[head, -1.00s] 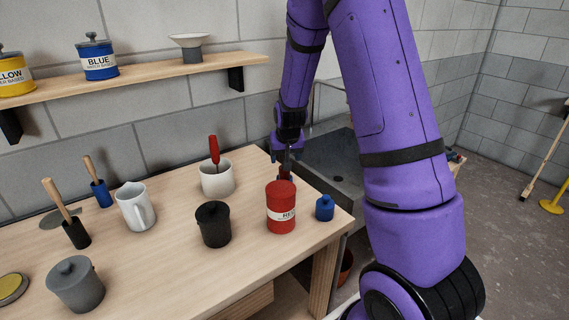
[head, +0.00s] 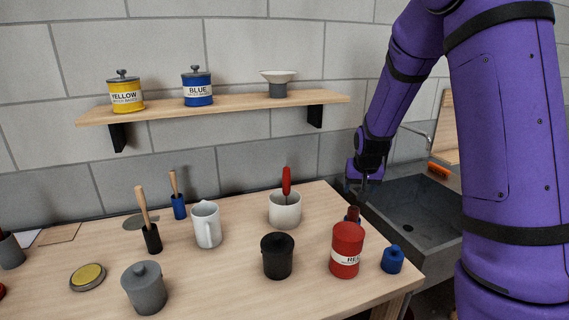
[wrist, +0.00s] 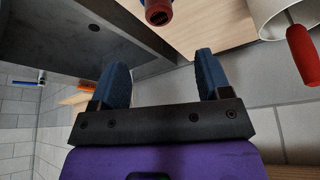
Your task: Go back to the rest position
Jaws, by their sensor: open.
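My gripper (head: 364,186) is in the head view at the right end of the workbench, beside the sink. In the wrist view, its two dark blue fingers (wrist: 161,72) are spread wide with nothing between them. A small item with a dark red top and some blue (head: 353,214) stands on the bench just below and in front of the gripper. It also shows beyond the fingertips in the wrist view (wrist: 158,12), apart from them. The red tin (head: 346,252) partly hides it in the head view.
A shelf (head: 235,101) is above. The sink (head: 415,215) is at right.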

